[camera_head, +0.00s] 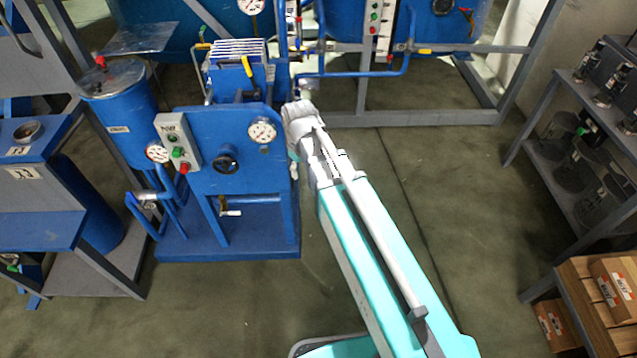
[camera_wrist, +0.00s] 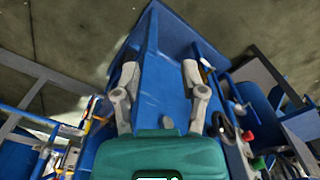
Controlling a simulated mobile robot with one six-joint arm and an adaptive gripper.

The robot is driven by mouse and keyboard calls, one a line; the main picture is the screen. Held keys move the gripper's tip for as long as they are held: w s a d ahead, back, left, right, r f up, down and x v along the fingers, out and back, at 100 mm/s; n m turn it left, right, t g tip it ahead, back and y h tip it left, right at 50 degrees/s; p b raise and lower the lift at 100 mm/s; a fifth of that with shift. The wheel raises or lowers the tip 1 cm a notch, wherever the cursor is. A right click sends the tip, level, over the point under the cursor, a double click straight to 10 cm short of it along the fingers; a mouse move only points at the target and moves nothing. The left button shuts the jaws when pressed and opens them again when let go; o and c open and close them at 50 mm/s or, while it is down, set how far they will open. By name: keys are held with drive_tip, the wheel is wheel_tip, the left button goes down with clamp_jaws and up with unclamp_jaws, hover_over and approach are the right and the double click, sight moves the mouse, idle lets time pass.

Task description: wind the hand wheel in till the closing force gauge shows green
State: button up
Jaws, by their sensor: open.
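The black hand wheel (camera_head: 226,158) sits on the front of the blue filter press. It also shows edge-on at the right in the wrist view (camera_wrist: 222,125). A round white gauge (camera_head: 262,131) is on the same front panel, right of and above the wheel. Its needle and colours are too small to read, and I cannot tell if it is the closing force gauge. My gripper (camera_wrist: 160,72) is open and empty, with the blue side of the press between and beyond its fingers. It is apart from the wheel, at the press's right side. In the head view my arm mostly hides it.
A grey control box (camera_head: 178,142) with green and red buttons stands left of the wheel. A blue tank (camera_head: 121,100) stands to the left. A shelf with jars (camera_head: 560,135) is at the right. Open floor lies between.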

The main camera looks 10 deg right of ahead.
drive_tip(key=shift+s+d+f+m+b, duration=0.25)
drive_tip(key=shift+s+d+f+m, duration=0.1)
drive_tip(key=shift+s+d, duration=0.3)
drive_tip(key=shift+s+d+f+m+b, duration=0.3)
drive_tip(key=shift+s+d+m, duration=0.1)
drive_tip(key=shift+d, duration=0.4)
drive_tip(key=shift+s+d+f+m+b, duration=0.25)
drive_tip(key=shift+s+d+f+m, duration=0.1)
drive_tip(key=shift+s+d, duration=0.3)
drive_tip(key=shift+w, duration=0.15)
wheel_tip(320, 180, up, 10)
drive_tip(key=n+p, duration=1.1)
drive_tip(key=n, duration=0.1)
hover_over(228, 175)
drive_tip(key=shift+w+r, duration=0.2)
drive_tip(key=shift+w, duration=0.2)
drive_tip(key=shift+b, duration=0.3)
drive_tip(key=shift+f, duration=0.2)
wheel_tip(228, 175, down, 14)
drive_tip(key=b, duration=1.3)
drive_tip(key=shift+r+b, duration=0.25)
drive_tip(key=shift+b, duration=0.15)
drive_tip(key=shift+c, duration=0.2)
